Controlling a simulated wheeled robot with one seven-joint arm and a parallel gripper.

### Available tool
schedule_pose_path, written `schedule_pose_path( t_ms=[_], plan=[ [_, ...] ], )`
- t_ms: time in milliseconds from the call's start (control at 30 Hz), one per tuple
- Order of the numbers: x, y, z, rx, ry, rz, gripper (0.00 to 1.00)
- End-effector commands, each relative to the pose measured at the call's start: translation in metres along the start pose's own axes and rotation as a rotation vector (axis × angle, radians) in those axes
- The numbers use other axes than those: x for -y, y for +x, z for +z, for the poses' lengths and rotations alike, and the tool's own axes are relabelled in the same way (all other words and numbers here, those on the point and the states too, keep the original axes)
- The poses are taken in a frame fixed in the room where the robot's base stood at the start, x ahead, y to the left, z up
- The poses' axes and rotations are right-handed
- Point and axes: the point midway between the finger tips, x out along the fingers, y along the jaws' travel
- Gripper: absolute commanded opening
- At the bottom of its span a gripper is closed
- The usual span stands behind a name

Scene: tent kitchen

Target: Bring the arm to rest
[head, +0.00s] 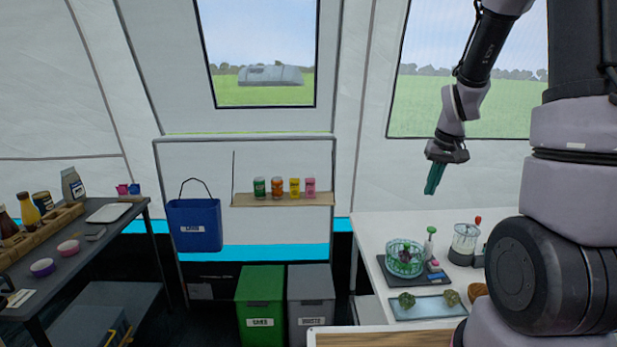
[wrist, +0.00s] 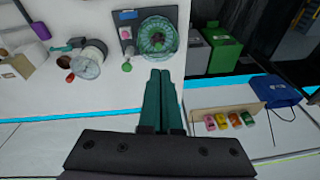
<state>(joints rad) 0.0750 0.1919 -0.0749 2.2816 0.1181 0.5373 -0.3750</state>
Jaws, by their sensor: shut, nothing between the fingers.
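My gripper (head: 433,179) hangs from the raised arm at the upper right of the head view, above the white table (head: 374,227). Its green fingers point down and are shut with nothing between them. In the wrist view the closed fingers (wrist: 160,98) show at the centre, apart from everything below. A glass bowl (head: 405,260) with greenery stands on a dark scale on the table; it also shows in the wrist view (wrist: 155,38).
A clear container (head: 465,240) and a tray (head: 425,307) with green pieces share the white table. A green bin (head: 260,300) and a grey bin (head: 311,285) stand left of it. A wall shelf (head: 283,200) holds small jars. A blue bag (head: 194,226) hangs beside it. Air around my gripper is clear.

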Motion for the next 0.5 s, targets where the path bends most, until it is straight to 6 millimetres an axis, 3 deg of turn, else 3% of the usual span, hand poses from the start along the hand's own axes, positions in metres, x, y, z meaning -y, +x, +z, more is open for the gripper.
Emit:
schedule_pose_path(
  t_ms=[33,200,500],
  plan=[
    [0.009,-0.026,0.002,-0.034,0.013,-0.013,0.0],
    [0.032,-0.096,0.022,-0.117,0.07,-0.055,0.0],
    [0.063,-0.196,0.085,-0.254,0.159,-0.136,0.0]
  ],
)
